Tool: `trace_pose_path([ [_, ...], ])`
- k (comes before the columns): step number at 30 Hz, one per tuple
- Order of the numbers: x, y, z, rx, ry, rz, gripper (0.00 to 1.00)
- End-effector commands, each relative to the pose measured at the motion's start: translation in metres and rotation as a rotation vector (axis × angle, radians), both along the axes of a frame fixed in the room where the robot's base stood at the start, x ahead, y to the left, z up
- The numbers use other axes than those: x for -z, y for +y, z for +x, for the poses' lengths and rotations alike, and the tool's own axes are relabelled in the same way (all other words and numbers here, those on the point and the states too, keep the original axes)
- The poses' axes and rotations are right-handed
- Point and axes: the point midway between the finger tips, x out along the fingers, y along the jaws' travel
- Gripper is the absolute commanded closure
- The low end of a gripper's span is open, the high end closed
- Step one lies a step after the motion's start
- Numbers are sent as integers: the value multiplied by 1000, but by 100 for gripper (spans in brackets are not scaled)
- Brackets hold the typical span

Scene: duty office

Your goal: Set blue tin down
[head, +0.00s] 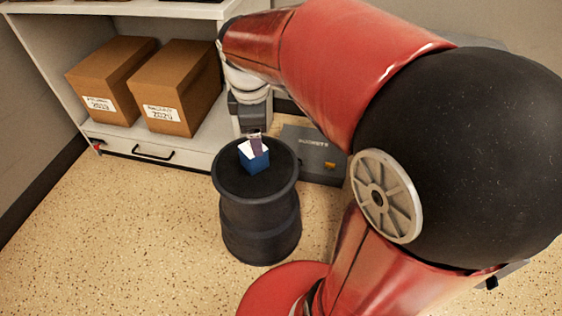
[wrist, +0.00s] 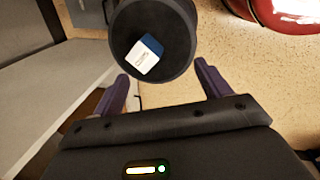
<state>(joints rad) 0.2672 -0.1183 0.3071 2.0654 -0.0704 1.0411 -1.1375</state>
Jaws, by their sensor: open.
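The blue tin (head: 256,163) has a white top and sits on the round black top of a dark drum-like stand (head: 232,180). In the wrist view the tin (wrist: 146,57) shows its white face with small dark marks and a blue side, and it lies beyond my fingertips. My gripper (head: 256,143) is just above the tin, and a purple finger overlaps the white top in the head view. The wrist view shows my gripper (wrist: 162,73) with its two purple fingers apart and nothing held between them. Whether a finger touches the tin is unclear.
A grey case (head: 310,145) lies on the floor behind the stand. A white shelf unit (head: 190,150) with two labelled cardboard boxes (head: 112,75) (head: 180,85) stands behind and left. The speckled floor (head: 130,225) is clear at left front.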

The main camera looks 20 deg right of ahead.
Motion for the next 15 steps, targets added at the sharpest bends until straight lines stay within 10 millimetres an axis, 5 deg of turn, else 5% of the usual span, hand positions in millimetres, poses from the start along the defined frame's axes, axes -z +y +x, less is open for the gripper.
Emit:
trace_pose_path([
  [6,-22,-1,-85,611,-237,161,24],
  [15,-15,-4,-142,1094,-348,438,24],
])
